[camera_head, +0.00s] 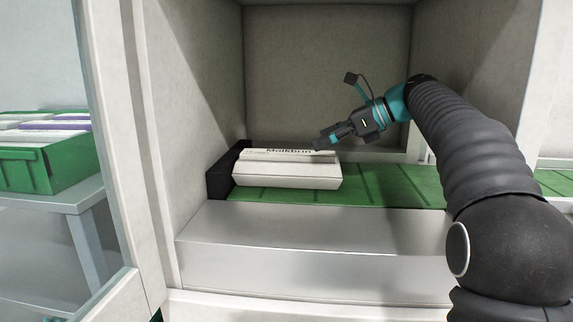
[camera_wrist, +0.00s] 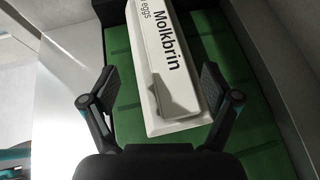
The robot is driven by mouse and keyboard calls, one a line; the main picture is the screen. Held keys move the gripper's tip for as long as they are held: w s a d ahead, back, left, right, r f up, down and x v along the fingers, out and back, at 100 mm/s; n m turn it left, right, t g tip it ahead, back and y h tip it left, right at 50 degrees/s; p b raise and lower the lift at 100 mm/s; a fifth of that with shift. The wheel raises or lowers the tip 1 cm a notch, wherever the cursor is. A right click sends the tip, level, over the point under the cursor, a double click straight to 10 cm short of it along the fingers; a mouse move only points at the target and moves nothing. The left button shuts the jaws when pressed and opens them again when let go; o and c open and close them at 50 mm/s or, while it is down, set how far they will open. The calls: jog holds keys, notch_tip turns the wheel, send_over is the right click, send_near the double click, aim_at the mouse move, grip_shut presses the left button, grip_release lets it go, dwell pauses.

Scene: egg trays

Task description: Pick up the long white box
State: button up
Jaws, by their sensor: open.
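The long white box (camera_head: 287,174) lies on a green surface (camera_head: 385,189) inside a pale cabinet. It has dark lettering reading "Molkbrin" on top. In the wrist view the white box (camera_wrist: 168,70) runs away from me, its near end lying between the spread fingers. My gripper (camera_head: 324,139) is at the right end of the box, above it in the head view. In the wrist view my gripper (camera_wrist: 160,97) is open, with one finger on each side of the box and visible gaps to both. Its exact height over the box is hard to tell.
A black block (camera_head: 219,176) stands at the left end of the green surface, by the cabinet wall. A metal ledge (camera_head: 310,240) runs along the front. A green crate (camera_head: 65,165) with packages sits on a table at left. The green surface right of the box is clear.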

aim_at(288, 152)
jog(key=shift+w+a+f, duration=0.15)
jog(key=shift+a+f, duration=0.1)
jog(key=shift+x, duration=1.15)
jog(key=b+x, duration=0.1)
jog(key=x, duration=0.3)
jog(key=shift+w+a, duration=0.1)
jog(key=shift+a, duration=0.25)
jog(key=shift+d, duration=0.1)
jog(key=c, duration=1.6)
jog(key=shift+r, duration=0.1)
grip_shut()
jog(key=shift+r, duration=0.1)
